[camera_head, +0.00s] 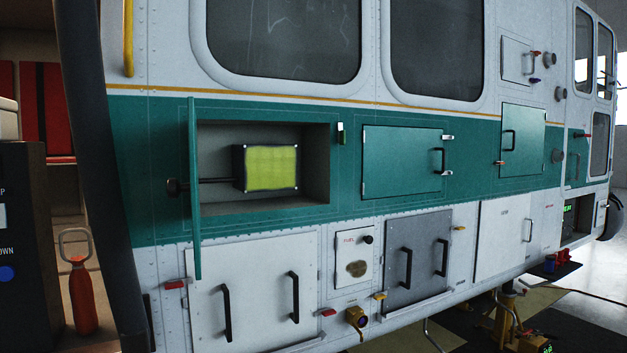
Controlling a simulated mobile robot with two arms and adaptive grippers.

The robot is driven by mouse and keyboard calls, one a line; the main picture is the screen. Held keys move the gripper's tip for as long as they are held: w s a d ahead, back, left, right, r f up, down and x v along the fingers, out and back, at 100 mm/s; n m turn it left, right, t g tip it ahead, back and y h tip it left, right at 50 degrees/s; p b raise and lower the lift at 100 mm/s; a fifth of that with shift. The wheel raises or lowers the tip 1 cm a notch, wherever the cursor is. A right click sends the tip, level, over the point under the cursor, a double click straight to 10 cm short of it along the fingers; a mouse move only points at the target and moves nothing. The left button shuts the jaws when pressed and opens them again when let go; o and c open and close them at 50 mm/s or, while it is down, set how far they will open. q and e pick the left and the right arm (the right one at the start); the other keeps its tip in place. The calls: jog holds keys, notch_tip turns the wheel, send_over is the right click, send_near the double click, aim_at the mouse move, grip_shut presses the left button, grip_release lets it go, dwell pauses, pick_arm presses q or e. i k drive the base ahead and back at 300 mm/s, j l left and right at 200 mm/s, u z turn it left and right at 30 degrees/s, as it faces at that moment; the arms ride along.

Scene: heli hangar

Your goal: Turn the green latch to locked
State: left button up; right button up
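The open compartment (318,165) is a recess holding a dark box with a yellow-green face (271,168). Its teal door (195,230) stands open at the left, seen nearly edge-on, with a dark knob (173,188) on its outer side. Neither of my grippers is in view.
A closed teal door (400,163) with a black handle is to the right. White and grey lower doors (258,290) have black handles. Red (175,284) and yellow (379,296) small latches line the lower edge. A red bottle (83,298) stands at the left.

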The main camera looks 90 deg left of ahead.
aim_at(342, 135)
jog(key=u, duration=0.45)
jog(key=j+u, duration=0.1)
jog(key=u, duration=0.85)
jog(key=j+u, duration=0.1)
jog(key=u, duration=1.35)
jog(key=i+u, duration=0.1)
jog(key=u, duration=0.35)
